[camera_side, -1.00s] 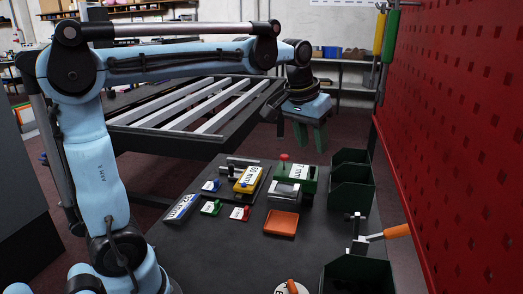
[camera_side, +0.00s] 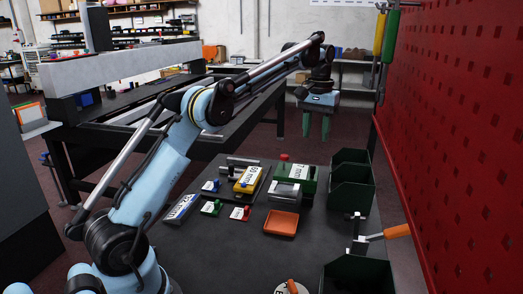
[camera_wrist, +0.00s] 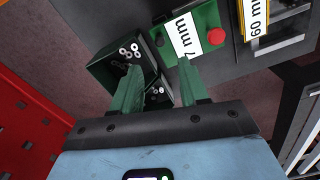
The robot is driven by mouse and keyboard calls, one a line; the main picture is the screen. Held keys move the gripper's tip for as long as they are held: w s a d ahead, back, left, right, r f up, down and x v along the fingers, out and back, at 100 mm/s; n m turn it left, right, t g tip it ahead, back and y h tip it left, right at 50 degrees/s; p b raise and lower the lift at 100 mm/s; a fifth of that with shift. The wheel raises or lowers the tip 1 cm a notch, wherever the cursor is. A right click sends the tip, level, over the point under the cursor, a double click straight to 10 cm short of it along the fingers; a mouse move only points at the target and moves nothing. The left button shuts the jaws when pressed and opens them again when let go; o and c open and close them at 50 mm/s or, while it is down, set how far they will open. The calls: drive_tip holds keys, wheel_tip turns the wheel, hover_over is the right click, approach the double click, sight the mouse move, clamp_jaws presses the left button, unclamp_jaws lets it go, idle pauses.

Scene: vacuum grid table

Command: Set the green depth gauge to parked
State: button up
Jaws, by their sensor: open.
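The green depth gauge (camera_side: 309,178) is a green block with a white label ending in "7 mm" and a red knob (camera_side: 284,157). In the wrist view, the fingers of my gripper (camera_wrist: 160,66) have a clear gap, and the right fingertip overlaps the gauge's lower edge.
A yellow labelled block (camera_side: 247,180) stands left of the gauge. An orange tray (camera_side: 281,223) lies in front. Green bins (camera_side: 352,190) stand at right; one holds several nuts in the wrist view. A red pegboard (camera_side: 460,130) rises at right. An orange-handled clamp (camera_side: 385,233) stands in front.

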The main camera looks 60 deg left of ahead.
sight(313, 166)
wheel_tip(313, 166, down, 12)
drive_tip(key=shift+r, duration=0.1)
idle(0.5)
drive_tip(key=shift+c, duration=0.4)
clamp_jaws()
